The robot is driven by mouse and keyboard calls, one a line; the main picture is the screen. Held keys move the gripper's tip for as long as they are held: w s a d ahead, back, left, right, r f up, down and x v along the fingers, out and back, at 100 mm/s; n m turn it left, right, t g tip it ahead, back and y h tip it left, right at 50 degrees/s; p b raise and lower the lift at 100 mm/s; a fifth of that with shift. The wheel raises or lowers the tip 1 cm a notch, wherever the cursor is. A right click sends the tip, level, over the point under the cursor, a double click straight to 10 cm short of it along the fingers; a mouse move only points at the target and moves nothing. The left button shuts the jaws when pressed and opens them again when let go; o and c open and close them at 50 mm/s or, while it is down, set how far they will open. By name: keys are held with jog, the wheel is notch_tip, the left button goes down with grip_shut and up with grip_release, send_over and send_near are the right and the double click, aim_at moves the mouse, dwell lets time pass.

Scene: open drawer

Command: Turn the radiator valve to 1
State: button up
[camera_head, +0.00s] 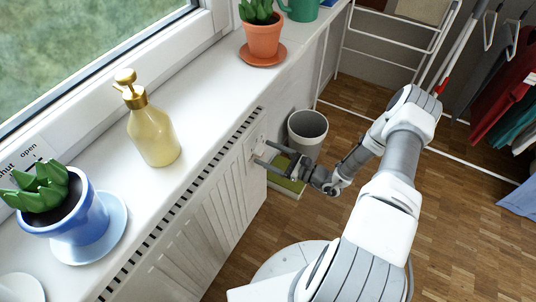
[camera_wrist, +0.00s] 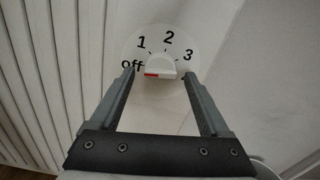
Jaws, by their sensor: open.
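The radiator valve shows in the wrist view as a pale round dial (camera_wrist: 160,45) marked off, 1, 2 and 3. Its white knob (camera_wrist: 167,67) is a small bar lying about level, with a red mark at its left end, the side of "off". My gripper (camera_wrist: 158,76) is open, with one finger on each side of the knob; I cannot tell whether either touches it. In the head view my gripper (camera_head: 261,153) reaches the end of the white radiator (camera_head: 205,230), beside the valve plate, whose markings are too small to read there.
The windowsill above holds a gold soap dispenser (camera_head: 153,137), a blue potted plant (camera_head: 70,228) and an orange potted plant (camera_head: 263,40). A grey bin (camera_head: 307,130) and a green box (camera_head: 287,181) stand on the floor near my gripper. A drying rack (camera_head: 390,53) stands behind.

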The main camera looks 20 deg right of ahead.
grip_shut()
dwell(0.5)
jog(key=shift+m, duration=0.3)
jog(key=shift+s+a+m+p, duration=0.1)
jog(key=shift+m+p, duration=0.1)
jog(key=shift+m, duration=2.05)
jog(key=shift+a+m+p, duration=0.1)
jog(key=shift+m+p, duration=0.1)
jog(key=shift+m, duration=2.05)
grip_release()
